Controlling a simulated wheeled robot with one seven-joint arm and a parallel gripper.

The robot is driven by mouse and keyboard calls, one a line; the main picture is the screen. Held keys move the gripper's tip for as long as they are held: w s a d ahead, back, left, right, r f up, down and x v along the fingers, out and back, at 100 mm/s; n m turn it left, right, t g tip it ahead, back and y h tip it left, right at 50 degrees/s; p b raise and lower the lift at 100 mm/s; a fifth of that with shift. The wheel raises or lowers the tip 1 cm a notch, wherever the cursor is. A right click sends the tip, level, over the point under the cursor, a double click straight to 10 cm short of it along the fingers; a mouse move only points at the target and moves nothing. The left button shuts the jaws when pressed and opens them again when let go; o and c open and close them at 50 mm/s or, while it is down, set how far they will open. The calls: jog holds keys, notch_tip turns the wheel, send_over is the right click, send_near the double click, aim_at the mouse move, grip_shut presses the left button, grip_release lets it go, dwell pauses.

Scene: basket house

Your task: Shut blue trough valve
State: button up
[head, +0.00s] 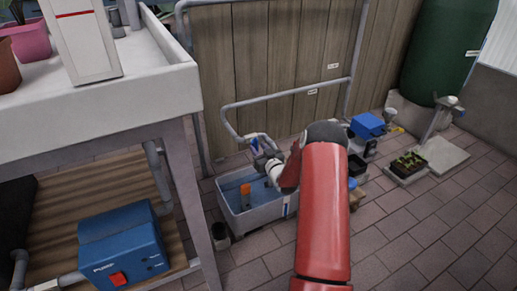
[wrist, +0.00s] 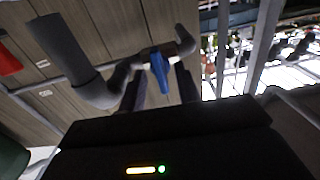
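The valve's blue lever handle (wrist: 159,72) sits on a short fitting in a grey pipe (wrist: 68,48) in the wrist view. In the head view the blue handle (head: 254,145) shows small at the pipe's end above the trough. The trough (head: 231,222) is pale, with blue water and an orange float (head: 245,195). My gripper (wrist: 162,76) has its two dark fingers apart in the wrist view, with the handle showing between them. I cannot tell whether either finger touches it. In the head view my red arm reaches toward the valve and the gripper is hard to make out.
A wooden fence (head: 280,60) stands behind the pipe. A white sink bench (head: 150,95) is at left, with a blue pump box (head: 122,248) below. A blue box (head: 367,126) and a seedling tray (head: 408,164) are at right. Brick paving at lower right is clear.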

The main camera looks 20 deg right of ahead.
jog(key=s, duration=0.7)
jog(key=shift+d+p, duration=0.15)
jog(key=shift+p, duration=0.2)
